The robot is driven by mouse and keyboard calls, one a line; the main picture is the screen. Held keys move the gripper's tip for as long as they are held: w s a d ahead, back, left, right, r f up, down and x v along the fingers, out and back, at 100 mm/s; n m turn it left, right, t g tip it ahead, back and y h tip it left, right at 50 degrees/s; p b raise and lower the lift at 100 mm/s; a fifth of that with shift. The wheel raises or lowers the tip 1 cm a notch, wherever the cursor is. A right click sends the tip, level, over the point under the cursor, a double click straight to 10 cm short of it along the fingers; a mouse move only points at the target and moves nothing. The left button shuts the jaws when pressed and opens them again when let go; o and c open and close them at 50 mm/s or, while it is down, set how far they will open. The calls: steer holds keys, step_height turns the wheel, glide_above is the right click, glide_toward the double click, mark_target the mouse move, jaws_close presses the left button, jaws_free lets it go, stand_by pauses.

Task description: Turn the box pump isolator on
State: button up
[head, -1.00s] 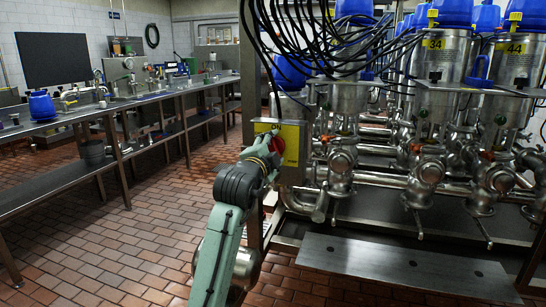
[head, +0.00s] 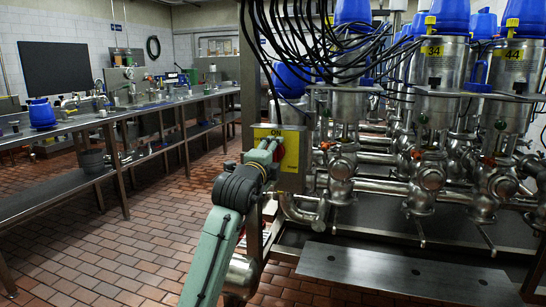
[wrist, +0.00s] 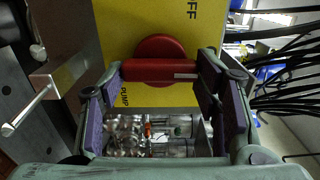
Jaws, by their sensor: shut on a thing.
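The isolator is a red round knob with a bar handle (wrist: 160,68) on a yellow plate (wrist: 135,35), seen in the wrist view. "OFF" shows sideways near the top of that view, and "PUMP" left of the knob. My gripper (wrist: 160,74) is shut on the red handle, a finger at each end. A white mark on the bar lies toward the right finger. In the head view, the yellow plate (head: 291,150) has "ON" at its top, and my gripper (head: 269,146) is against its front, hiding most of the knob.
Steel pipes and valves (head: 340,165) with blue-topped housings stand right of the plate. Black cables (head: 320,40) hang above. A steel plate (head: 400,272) lies low in front. A long bench (head: 140,112) stands left, with open tiled floor between.

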steer(key=o, duration=1.1)
steer(key=shift+o, duration=0.2)
steer(key=shift+s, duration=0.15)
steer(key=v, duration=1.1)
steer(key=shift+s, duration=0.35)
steer(key=shift+a, duration=0.15)
